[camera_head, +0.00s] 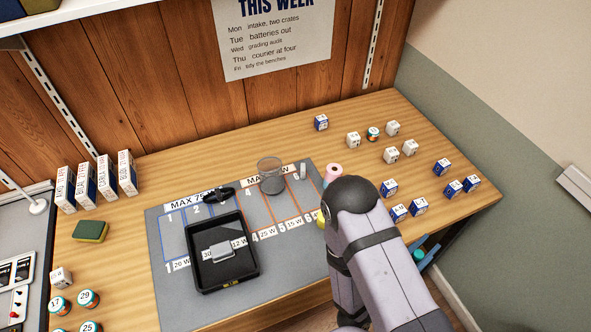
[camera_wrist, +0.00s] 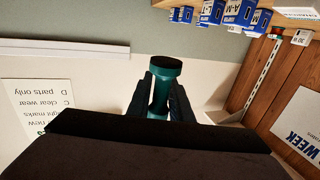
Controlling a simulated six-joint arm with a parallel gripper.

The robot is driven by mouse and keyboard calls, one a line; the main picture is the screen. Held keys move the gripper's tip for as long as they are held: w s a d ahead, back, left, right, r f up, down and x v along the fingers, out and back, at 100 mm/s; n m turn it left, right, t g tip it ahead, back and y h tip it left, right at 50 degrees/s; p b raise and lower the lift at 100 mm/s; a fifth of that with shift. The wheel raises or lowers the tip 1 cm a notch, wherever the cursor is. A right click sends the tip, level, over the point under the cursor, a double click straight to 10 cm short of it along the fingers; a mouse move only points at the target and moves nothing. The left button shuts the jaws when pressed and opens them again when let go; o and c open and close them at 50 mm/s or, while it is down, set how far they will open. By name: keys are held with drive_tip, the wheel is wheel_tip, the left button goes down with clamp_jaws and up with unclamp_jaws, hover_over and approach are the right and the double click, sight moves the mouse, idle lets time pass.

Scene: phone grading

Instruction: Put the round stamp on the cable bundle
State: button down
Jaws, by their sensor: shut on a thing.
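The round stamp (camera_wrist: 166,72), a teal cylinder with a dark round end, is between the two black fingers of my gripper (camera_wrist: 163,86) in the wrist view. The gripper is shut on it. In the head view my arm hides most of the gripper, and I cannot tell the stamp clearly there. The cable bundle (camera_head: 219,194) looks like a dark coil lying on the grey mat (camera_head: 168,296), just behind the black tray. It is well to the left of my arm and apart from the stamp.
A black tray (camera_head: 253,262) holding a grey phone-like item stands on the mat. A glass beaker (camera_head: 270,177) and a pink roll (camera_head: 333,171) stand behind it. Several small boxes cover the bench's right side. A green sponge (camera_head: 91,231) and upright boxes are at left.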

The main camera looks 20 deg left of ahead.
wheel_tip(320, 180, up, 10)
drive_tip(key=p, duration=0.9)
drive_tip(key=w+a+f+n+t+y+b, duration=0.1)
drive_tip(key=w+a+f+n+y+b, duration=0.3)
drive_tip(key=a, duration=0.7)
drive_tip(key=w+a+f+n+y+b, duration=0.1)
drive_tip(key=w+a+f+y+b, duration=0.2)
drive_tip(key=w+a+y+b, duration=0.5)
drive_tip(key=w+a+f+n+t+y+b, duration=0.1)
drive_tip(key=w+a+f+n, duration=0.25)
drive_tip(key=a, duration=0.95)
drive_tip(key=s+a+r+n+g+y+b, duration=0.15)
drive_tip(key=a+n+g+y+b, duration=0.55)
drive_tip(key=a, duration=1.1)
drive_tip(key=s+a+r+n+g+y+b, duration=0.2)
drive_tip(key=s+a+y+b, duration=0.15)
drive_tip(key=a+b, duration=0.4)
drive_tip(key=s+a+r+n+g+y+b, duration=0.2)
drive_tip(key=s+a+b, duration=0.35)
drive_tip(key=b, duration=0.25)
wheel_tip(320, 180, down, 10)
drive_tip(key=shift+w+a, duration=0.35)
drive_tip(key=shift+w, duration=0.1)
drive_tip(key=shift+f, duration=0.15)
